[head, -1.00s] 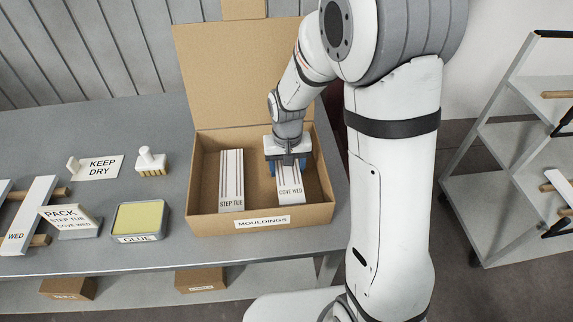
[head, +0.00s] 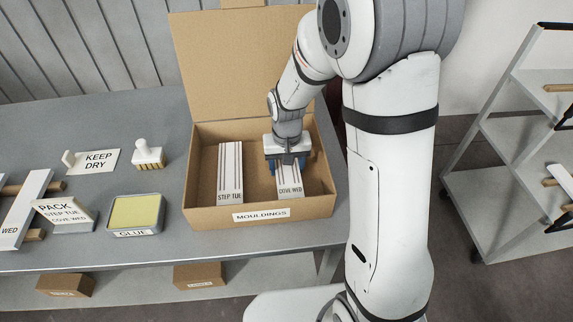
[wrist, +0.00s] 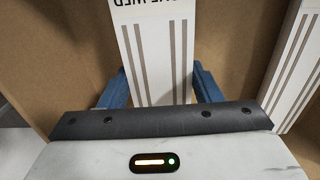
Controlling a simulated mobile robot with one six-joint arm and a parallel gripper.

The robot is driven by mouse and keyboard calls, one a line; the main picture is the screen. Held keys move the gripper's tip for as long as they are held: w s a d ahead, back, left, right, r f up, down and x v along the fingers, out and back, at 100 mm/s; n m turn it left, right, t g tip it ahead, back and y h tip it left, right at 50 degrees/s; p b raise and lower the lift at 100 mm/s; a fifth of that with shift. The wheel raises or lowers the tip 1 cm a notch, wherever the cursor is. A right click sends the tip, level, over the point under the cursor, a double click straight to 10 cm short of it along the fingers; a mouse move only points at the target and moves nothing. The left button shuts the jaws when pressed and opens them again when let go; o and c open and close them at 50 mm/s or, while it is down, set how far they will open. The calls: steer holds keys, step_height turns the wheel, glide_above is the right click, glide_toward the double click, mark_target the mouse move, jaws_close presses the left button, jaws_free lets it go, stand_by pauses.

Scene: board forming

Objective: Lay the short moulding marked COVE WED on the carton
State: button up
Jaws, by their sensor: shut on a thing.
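The short moulding marked COVE WED (head: 290,188) is white with grey stripes and lies inside the open carton (head: 205,222) labelled MOULDINGS, in its right part. My gripper (head: 286,166) reaches down into the carton and is shut on this moulding. In the wrist view the blue fingers (wrist: 161,88) stand at both sides of the moulding (wrist: 155,50), whose lettering shows upside down. The moulding marked STEP TUE (head: 230,175) lies in the carton's left part, apart from it. Whether COVE WED touches the carton floor is hard to tell.
The carton's lid (head: 235,70) stands open at the back. Left of the carton are a GLUE tray (head: 135,214), a brush (head: 148,155), a KEEP DRY sign (head: 97,161) and a PACK sign (head: 66,216). A shelf rack (head: 500,150) stands at the right.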

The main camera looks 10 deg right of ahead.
steer(key=o, duration=1.8)
step_height(320, 180, up, 7)
steer(key=shift+r, duration=0.35)
steer(key=shift+s+d+r, duration=0.1)
steer(key=shift+d+r, duration=0.05)
steer(key=shift+r, duration=0.05)
steer(key=s+d+r+t, duration=0.1)
steer(key=s+d+r, duration=0.3)
steer(key=s, duration=0.4)
steer(key=s+d+r+t, duration=0.1)
steer(key=s+d+r, duration=0.3)
steer(key=s, duration=0.4)
steer(key=shift+s+d+r+t, duration=0.2)
steer(key=shift+d+r+t, duration=0.15)
steer(key=shift+d, duration=0.4)
